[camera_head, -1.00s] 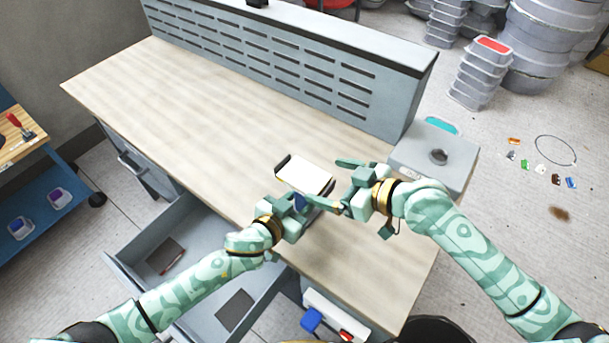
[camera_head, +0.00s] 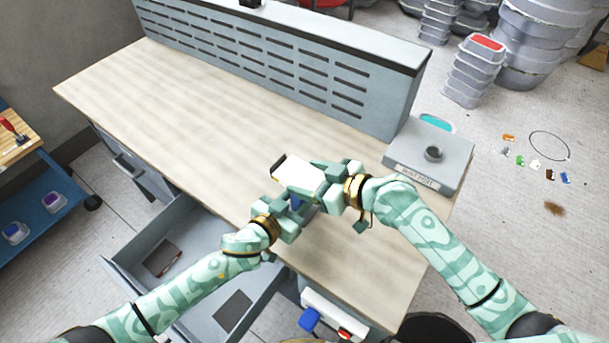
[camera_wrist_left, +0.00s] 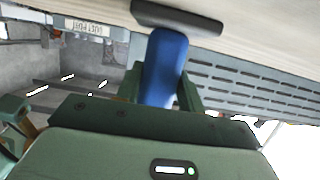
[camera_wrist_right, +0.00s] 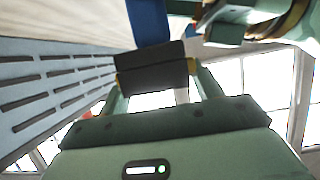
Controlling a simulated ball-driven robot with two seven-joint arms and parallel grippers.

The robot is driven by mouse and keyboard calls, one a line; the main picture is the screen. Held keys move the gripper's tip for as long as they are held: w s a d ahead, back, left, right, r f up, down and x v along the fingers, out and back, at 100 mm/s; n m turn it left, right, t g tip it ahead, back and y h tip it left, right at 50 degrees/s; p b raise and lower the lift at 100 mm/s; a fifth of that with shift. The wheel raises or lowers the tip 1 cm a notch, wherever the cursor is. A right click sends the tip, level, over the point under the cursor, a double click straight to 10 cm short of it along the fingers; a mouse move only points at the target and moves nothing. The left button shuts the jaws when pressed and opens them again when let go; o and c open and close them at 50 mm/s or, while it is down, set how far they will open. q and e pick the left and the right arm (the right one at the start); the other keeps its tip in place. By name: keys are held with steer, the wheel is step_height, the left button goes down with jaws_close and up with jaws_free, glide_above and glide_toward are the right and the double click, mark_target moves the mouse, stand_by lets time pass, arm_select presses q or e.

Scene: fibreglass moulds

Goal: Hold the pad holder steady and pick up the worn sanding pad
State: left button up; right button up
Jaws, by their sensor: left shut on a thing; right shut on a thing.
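The pad holder has a blue handle (camera_wrist_left: 165,68) and a dark plate (camera_wrist_left: 178,17), seen in the left wrist view. My left gripper (camera_head: 293,208) is shut on the handle, near the bench's front edge. The worn sanding pad (camera_head: 298,175) shows a pale face turned up, with a dark strip at its far left end. My right gripper (camera_head: 322,188) is shut at the pad's right end and covers it. In the right wrist view a dark block (camera_wrist_right: 150,65) sits between its fingers, close to the blue handle; where pad and holder divide is unclear.
The wooden bench top (camera_head: 180,110) is mostly clear, with a slotted grey panel (camera_head: 300,65) behind. A grey dust port box (camera_head: 430,155) stands at the right end. An open drawer (camera_head: 190,265) is below on the left.

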mark_target(310, 180)
arm_select(q)
steer(key=o, duration=1.2)
arm_select(e)
step_height(310, 180, up, 10)
arm_select(q)
steer(key=v, duration=1.2)
